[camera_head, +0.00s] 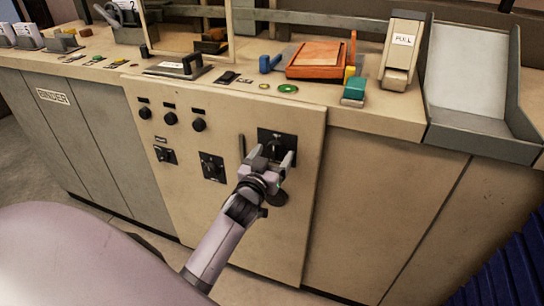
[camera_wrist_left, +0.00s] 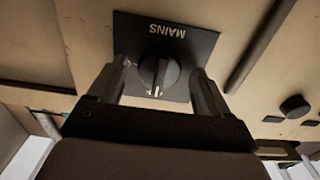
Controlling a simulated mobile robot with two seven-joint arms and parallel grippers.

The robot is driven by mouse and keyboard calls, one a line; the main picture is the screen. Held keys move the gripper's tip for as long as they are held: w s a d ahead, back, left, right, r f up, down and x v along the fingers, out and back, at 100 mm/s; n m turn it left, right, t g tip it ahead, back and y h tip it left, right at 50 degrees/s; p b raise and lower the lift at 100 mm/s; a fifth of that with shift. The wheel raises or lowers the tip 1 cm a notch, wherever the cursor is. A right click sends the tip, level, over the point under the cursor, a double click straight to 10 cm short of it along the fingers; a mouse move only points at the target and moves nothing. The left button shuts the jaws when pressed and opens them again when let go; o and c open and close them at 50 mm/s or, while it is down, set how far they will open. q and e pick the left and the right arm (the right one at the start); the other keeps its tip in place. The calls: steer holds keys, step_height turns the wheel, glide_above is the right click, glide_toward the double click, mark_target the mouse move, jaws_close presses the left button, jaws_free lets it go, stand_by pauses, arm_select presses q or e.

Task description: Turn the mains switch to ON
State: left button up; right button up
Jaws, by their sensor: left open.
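The mains switch (camera_wrist_left: 160,72) is a round black knob on a dark square plate (camera_wrist_left: 195,45) marked MAINS, seen upside down in the left wrist view. In the head view the dark plate (camera_head: 290,141) is on the beige cabinet front, and my gripper hides part of the knob. My left gripper (camera_head: 272,160) is open in front of the plate. In the left wrist view its fingers (camera_wrist_left: 160,80) stand on either side of the knob, with gaps visible. I cannot tell whether they touch it. The switch's ON or OFF marks are too small to read. My right gripper is not in view.
A vertical handle (camera_head: 242,147) is just left of the plate. Another dark switch plate (camera_head: 211,167) and several round black knobs (camera_head: 170,118) are further left on the panel. Above, the counter holds an orange tray (camera_head: 315,62) and a teal block (camera_head: 355,89).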

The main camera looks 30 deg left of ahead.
arm_select(q)
steer(key=c, duration=1)
steer(key=shift+m, duration=0.3)
steer(key=m, duration=0.3)
steer(key=shift+m, duration=0.3)
steer(key=m, duration=0.4)
steer(key=shift+m+p, duration=0.3)
steer(key=m, duration=0.9)
steer(key=shift+a+r, duration=0.1)
steer(key=shift+m, duration=0.3)
